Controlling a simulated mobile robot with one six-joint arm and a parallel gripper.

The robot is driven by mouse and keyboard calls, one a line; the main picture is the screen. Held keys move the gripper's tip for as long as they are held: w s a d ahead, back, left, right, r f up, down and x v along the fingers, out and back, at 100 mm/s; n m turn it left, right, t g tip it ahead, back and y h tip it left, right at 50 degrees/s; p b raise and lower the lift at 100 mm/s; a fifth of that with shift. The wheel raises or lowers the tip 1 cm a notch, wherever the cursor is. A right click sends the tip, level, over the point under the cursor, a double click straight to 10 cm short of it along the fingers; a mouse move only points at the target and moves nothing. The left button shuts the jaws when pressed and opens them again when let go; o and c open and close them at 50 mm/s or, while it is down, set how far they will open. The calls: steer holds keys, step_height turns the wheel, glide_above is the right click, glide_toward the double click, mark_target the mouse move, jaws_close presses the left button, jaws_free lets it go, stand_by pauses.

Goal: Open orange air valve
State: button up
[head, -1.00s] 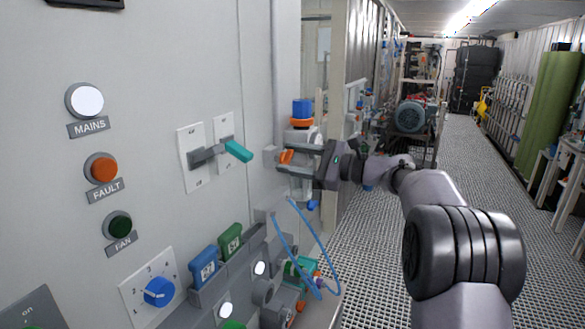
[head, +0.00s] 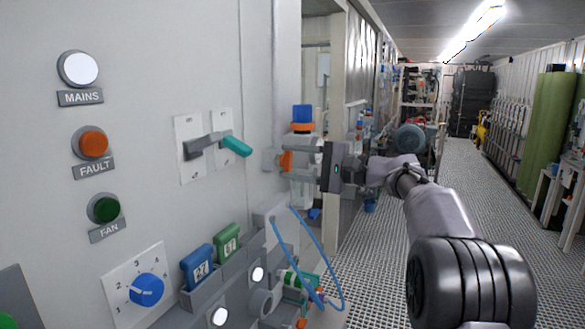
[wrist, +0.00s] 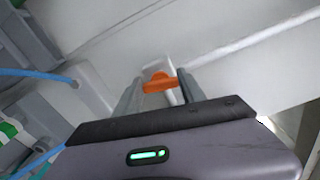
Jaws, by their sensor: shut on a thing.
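The orange air valve handle (head: 286,161) sits on a grey fitting at the right edge of the panel, below a blue cap with an orange ring (head: 303,118). My gripper (head: 292,162) reaches it from the right, with its fingers around the handle. In the wrist view the orange handle (wrist: 158,82) lies between the two finger ends of my gripper (wrist: 158,88), which is shut on it. The fingers and the gripper body hide part of the valve body. The exact contact on each side is hard to make out.
Left of the valve are two switch levers, one grey (head: 207,147) and one teal (head: 237,146). The grated aisle floor (head: 490,210) at the right is clear.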

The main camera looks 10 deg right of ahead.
stand_by(0.4)
steer(key=o, duration=1.4)
steer(key=shift+c, duration=0.2)
steer(key=shift+d, duration=0.1)
steer(key=p+v, duration=0.2)
steer(key=v, duration=1.5)
steer(key=shift+s, duration=0.15)
